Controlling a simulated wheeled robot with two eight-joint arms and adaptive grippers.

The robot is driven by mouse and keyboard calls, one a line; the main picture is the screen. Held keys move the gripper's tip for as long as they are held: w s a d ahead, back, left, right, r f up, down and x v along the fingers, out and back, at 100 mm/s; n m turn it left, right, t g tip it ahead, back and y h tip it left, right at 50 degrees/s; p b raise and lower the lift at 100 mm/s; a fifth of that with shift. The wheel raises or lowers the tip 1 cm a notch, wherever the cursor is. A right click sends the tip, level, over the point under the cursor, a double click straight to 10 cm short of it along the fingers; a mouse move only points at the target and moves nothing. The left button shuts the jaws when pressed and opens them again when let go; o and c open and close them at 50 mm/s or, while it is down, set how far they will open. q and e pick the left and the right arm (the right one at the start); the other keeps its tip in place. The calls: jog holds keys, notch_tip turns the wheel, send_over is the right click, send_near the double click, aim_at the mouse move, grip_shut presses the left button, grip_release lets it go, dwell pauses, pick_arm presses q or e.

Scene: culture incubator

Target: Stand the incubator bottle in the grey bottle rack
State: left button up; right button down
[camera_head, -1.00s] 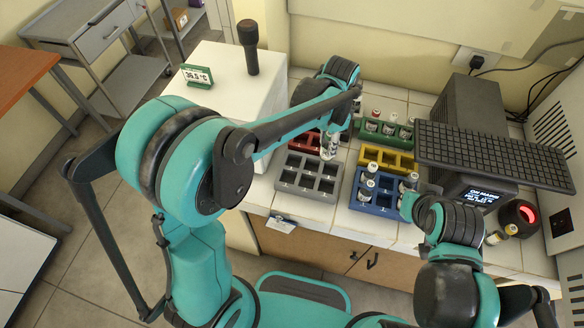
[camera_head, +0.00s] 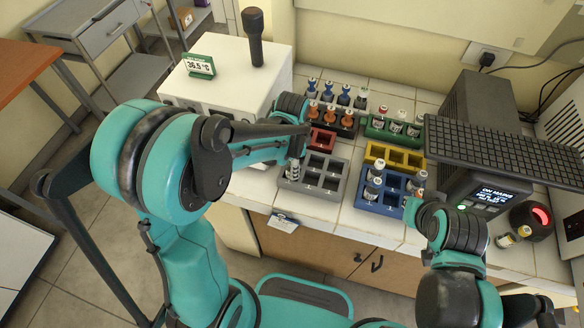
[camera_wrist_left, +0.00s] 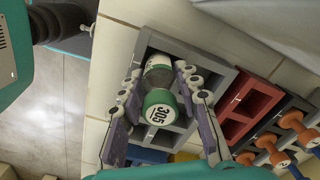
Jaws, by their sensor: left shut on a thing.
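The incubator bottle (camera_wrist_left: 160,108) has a green cap marked 305 and shows between my left fingers in the left wrist view. My left gripper (camera_head: 298,158) is shut on it. In the head view the bottle (camera_head: 293,171) is upright at the left side of the grey bottle rack (camera_head: 318,191). Its lower part is at a left compartment, and I cannot tell whether it rests on the bottom. The rack's other visible compartments look empty. My right arm is bent by the blue rack, and its fingers are not visible.
The blue rack (camera_head: 380,207) holds several bottles. The yellow rack (camera_head: 396,153) and red rack (camera_head: 322,139) are behind. A green rack (camera_head: 390,135) holds white bottles with coloured caps.

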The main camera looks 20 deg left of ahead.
pick_arm(q)
jog(key=shift+f, duration=0.2)
jog(key=o, duration=1.2)
jog(key=shift+c, duration=0.2)
jog(key=shift+r, duration=0.1)
